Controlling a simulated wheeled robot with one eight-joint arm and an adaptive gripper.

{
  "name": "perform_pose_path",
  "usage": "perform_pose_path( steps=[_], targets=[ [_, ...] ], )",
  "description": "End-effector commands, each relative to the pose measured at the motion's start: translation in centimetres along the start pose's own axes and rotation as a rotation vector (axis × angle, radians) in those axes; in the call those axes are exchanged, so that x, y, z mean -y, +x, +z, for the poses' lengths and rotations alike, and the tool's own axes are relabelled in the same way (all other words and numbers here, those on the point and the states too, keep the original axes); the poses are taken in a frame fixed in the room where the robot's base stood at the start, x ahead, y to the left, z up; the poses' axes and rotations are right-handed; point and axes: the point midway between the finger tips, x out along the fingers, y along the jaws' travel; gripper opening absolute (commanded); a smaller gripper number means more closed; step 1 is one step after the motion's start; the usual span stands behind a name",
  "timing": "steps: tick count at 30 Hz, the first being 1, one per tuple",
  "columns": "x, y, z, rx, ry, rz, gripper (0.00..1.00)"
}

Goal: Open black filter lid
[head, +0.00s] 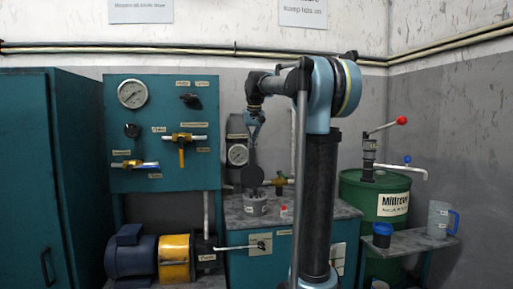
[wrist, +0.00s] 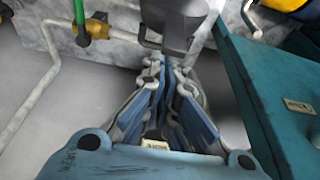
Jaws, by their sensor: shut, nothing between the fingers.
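The black filter lid (head: 252,177) shows in the head view as a dark round disc. It appears tilted up above a grey cylindrical filter body (head: 255,204) on the bench. My gripper (head: 254,138) is above the lid, beside the pressure gauge, with its fingers pointing down. In the wrist view my gripper (wrist: 172,68) is shut and empty, its fingertips close to a dark grey part (wrist: 177,22) at the top. I cannot tell whether they touch it, or whether that part is the lid.
A pressure gauge (head: 238,155) stands behind the filter. A teal panel (head: 160,135) with valves is on the left, above a blue and yellow motor (head: 152,258). A green barrel (head: 378,205) and a side table (head: 412,243) with a jug are on the right. Pipes run nearby.

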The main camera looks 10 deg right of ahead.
Motion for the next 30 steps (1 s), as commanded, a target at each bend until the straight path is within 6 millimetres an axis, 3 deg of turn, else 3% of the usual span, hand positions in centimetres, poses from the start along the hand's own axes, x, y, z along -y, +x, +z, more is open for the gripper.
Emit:
perform_pose_path(
  steps=[12, 25, 30],
  targets=[
    [0.1, -1.3, 3.2, -0.052, -0.002, 0.0, 0.0],
    [0.1, -1.5, 3.4, -0.052, -0.002, 0.0, 0.0],
    [0.1, -2.9, 3.4, -0.051, -0.002, 0.0, 0.0]
  ],
)
